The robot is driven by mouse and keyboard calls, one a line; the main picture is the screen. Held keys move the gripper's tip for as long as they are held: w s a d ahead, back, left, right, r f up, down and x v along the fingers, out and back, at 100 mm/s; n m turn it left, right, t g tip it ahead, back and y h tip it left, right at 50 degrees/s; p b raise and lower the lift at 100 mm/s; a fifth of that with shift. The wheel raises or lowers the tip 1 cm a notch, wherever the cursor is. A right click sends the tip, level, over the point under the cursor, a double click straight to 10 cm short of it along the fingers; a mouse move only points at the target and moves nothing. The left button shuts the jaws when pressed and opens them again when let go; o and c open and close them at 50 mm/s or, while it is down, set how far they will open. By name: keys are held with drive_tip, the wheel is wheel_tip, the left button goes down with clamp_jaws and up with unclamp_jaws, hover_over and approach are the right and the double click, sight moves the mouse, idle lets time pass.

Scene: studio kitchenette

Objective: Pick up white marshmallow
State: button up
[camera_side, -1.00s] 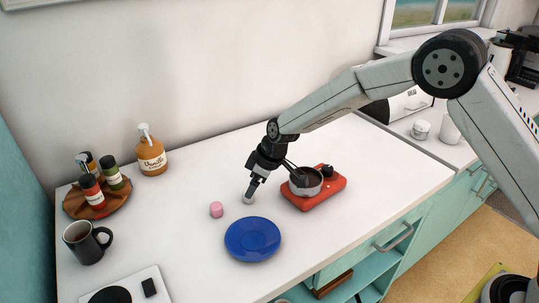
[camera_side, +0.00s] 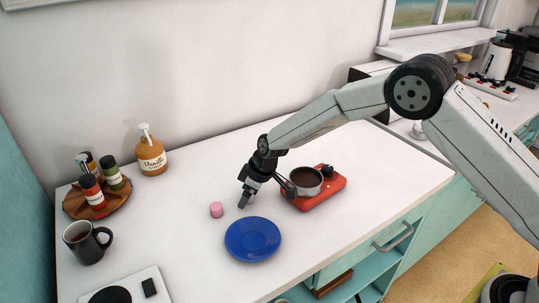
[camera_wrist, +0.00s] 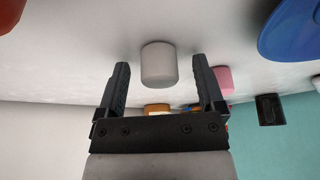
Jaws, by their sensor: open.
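The white marshmallow (camera_wrist: 159,65) stands on the white counter in the wrist view, between and just beyond the tips of my open gripper (camera_wrist: 160,72). Clear space shows on both sides of it, so the fingers do not seem to touch it. In the side view my gripper (camera_side: 243,203) is low over the counter, between the pink marshmallow (camera_side: 216,209) and the red burner, and it hides the white marshmallow. The pink marshmallow also shows in the wrist view (camera_wrist: 224,79), just right of the right finger.
A blue plate (camera_side: 253,239) lies close in front of my gripper. A pot (camera_side: 305,182) sits on a red burner (camera_side: 328,194) to the right. A dark mug (camera_side: 84,242), a spice tray (camera_side: 72,204) and a vanilla bottle (camera_side: 151,155) stand at the left.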

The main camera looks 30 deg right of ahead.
clamp_jaws()
drive_tip(key=shift+r, duration=0.1)
idle(0.3)
drive_tip(key=shift+r, duration=0.8)
drive_tip(key=s+d+r, duration=0.3)
drive_tip(key=s+r, duration=0.8)
drive_tip(key=s, duration=0.2)
drive_tip(key=shift+s+d, duration=0.3)
drive_tip(key=shift+d, duration=0.05)
drive_tip(key=shift+r, duration=0.1)
